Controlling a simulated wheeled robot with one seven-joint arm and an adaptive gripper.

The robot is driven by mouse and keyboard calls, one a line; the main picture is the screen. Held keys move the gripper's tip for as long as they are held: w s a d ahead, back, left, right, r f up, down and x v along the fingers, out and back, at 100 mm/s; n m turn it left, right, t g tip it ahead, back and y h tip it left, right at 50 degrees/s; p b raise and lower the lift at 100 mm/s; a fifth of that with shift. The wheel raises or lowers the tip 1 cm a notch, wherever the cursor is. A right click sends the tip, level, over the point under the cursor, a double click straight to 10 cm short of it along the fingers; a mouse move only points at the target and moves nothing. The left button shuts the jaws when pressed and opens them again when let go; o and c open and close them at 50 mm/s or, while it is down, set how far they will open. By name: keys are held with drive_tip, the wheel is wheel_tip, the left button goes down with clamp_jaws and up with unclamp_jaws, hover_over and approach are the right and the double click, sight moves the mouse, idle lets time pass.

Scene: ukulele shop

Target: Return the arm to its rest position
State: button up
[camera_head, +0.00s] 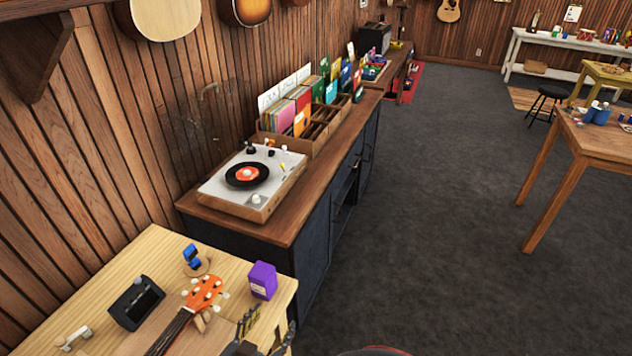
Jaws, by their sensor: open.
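My gripper (268,326) shows at the bottom edge, over the right end of the light wooden table (130,270). Its two dark fingers are spread apart, and I see nothing between them. The rest of my arm is mostly out of view below. An orange ukulele headstock (204,293) with light tuning pegs lies just left of my gripper. A purple box (263,280) stands beyond my gripper near the table's right edge.
A black device (136,302) and a blue clip-like item (192,256) are on the table. Behind is a dark cabinet (268,228) with a turntable (228,196) and record bins (330,118). Another wooden table (606,139) stands right. The grey floor between is clear.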

drive_tip(key=w+a+r+n+y, duration=0.2)
drive_tip(key=w+r+y, duration=0.7)
drive_tip(key=r, duration=0.6)
drive_tip(key=d+r+n+g, duration=0.1)
drive_tip(key=d+r+g, duration=0.1)
drive_tip(key=d+r, duration=0.2)
drive_tip(key=s+d+g+h, duration=0.2)
drive_tip(key=s+d, duration=0.8)
drive_tip(key=d, duration=0.4)
drive_tip(key=s+d+n+g+h, duration=0.1)
drive_tip(key=s+d+g+h, duration=0.1)
drive_tip(key=s+d, duration=0.7)
drive_tip(key=d+h, duration=0.1)
drive_tip(key=d, duration=0.3)
drive_tip(key=shift+s+d+r+g, duration=0.3)
drive_tip(key=shift+s+d, duration=0.05)
drive_tip(key=shift+c, duration=0.4)
drive_tip(key=shift+c, duration=0.5)
